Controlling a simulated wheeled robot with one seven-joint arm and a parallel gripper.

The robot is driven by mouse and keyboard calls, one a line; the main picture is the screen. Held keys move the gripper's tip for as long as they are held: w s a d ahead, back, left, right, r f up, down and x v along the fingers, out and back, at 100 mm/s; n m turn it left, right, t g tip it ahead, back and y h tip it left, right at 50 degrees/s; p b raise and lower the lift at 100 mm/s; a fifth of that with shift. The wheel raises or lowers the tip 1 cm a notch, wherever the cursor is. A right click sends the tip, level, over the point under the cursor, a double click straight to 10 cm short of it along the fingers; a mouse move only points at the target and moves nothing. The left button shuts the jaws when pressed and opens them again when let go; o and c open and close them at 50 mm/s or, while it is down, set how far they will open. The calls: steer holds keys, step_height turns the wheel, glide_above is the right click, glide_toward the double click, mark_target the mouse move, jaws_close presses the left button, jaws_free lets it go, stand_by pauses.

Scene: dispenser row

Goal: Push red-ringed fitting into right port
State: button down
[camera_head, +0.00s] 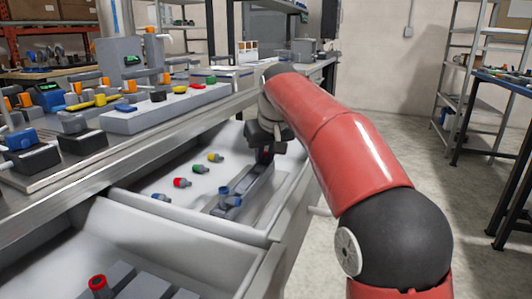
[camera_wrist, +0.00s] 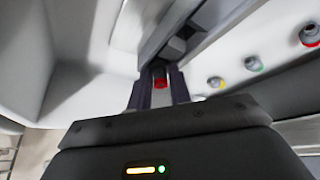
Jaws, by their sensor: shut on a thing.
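My gripper (camera_wrist: 160,88) is shut on a red-ringed fitting (camera_wrist: 160,78); the red shows between its two dark fingers in the wrist view. In the head view my gripper (camera_head: 266,148) is at the far end of a long grey block (camera_head: 258,188) in the white tray, and a little red shows under it. The block reaches away from the fingertips in the wrist view (camera_wrist: 180,45). A blue fitting (camera_head: 229,197) stands at the block's near end. The right port cannot be made out, and how deep the held fitting sits is hidden.
Loose red (camera_head: 181,183), green (camera_head: 197,169), yellow (camera_head: 215,157) and blue (camera_head: 160,197) fittings lie left of the block. Another red-ringed fitting (camera_head: 97,284) is in the nearer tray. The tray's raised rim (camera_head: 190,225) and the steel counter (camera_head: 100,170) bound the space.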

steer(key=shift+s+f+g, duration=0.1)
steer(key=shift+f+g, duration=0.2)
steer(key=shift+f, duration=1.1)
steer(key=shift+a, duration=0.1)
steer(key=c, duration=1.2)
jaws_free()
steer(key=p+v, duration=0.1)
steer(key=v, duration=0.9)
steer(key=shift+w+r+t, duration=0.25)
steer(key=shift+w+t, duration=0.1)
steer(key=shift+t, duration=0.05)
